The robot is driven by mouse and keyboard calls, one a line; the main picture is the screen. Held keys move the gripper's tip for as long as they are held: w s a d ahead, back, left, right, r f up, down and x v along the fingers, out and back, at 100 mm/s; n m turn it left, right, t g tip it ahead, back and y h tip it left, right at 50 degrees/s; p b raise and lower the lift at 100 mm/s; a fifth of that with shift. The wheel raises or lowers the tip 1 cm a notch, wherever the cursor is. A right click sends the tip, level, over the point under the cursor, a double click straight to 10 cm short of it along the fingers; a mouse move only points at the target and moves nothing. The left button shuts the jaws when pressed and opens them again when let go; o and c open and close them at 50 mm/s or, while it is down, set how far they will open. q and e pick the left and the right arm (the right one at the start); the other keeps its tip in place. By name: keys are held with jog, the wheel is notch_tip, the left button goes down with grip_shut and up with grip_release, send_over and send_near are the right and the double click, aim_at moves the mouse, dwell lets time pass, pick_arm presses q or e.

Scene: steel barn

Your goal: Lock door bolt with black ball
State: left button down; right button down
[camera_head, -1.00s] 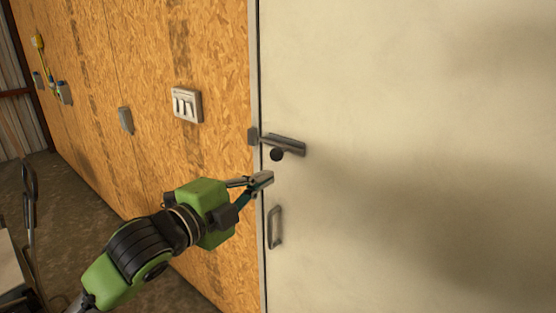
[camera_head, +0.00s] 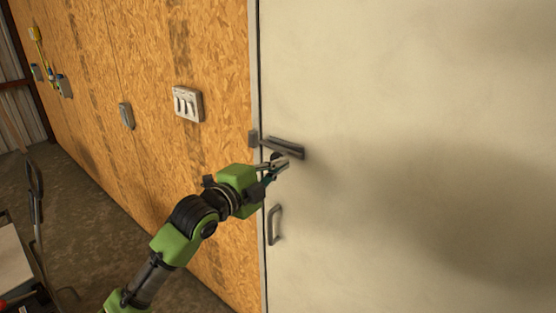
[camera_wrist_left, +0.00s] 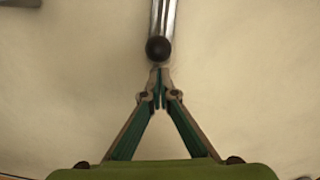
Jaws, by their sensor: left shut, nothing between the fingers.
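The door bolt (camera_head: 287,148) is a grey metal bar on the pale door (camera_head: 420,90), near its left edge. Its catch (camera_head: 253,138) sits on the frame to the left. The black ball (camera_wrist_left: 158,49) shows in the left wrist view at the end of the metal rod; in the head view it is mostly hidden behind my fingers. My left gripper (camera_head: 281,163) is shut and empty, with its fingertips (camera_wrist_left: 159,72) right by the ball. I cannot tell whether they touch it. My right gripper is not in view.
A door handle (camera_head: 274,225) is below the bolt. A switch plate (camera_head: 188,103) and a small grey box (camera_head: 126,115) are on the wooden wall at left. A cart (camera_head: 18,262) stands at lower left. The door's right side is clear.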

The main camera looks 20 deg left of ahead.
aim_at(271, 157)
pick_arm(q)
jog(key=shift+w+a+f, duration=0.1)
jog(key=shift+w, duration=0.05)
jog(key=a, duration=0.2)
jog(key=w+a, duration=0.1)
jog(key=shift+w+a+b, duration=0.15)
jog(key=shift+a+b, duration=0.25)
dwell(0.4)
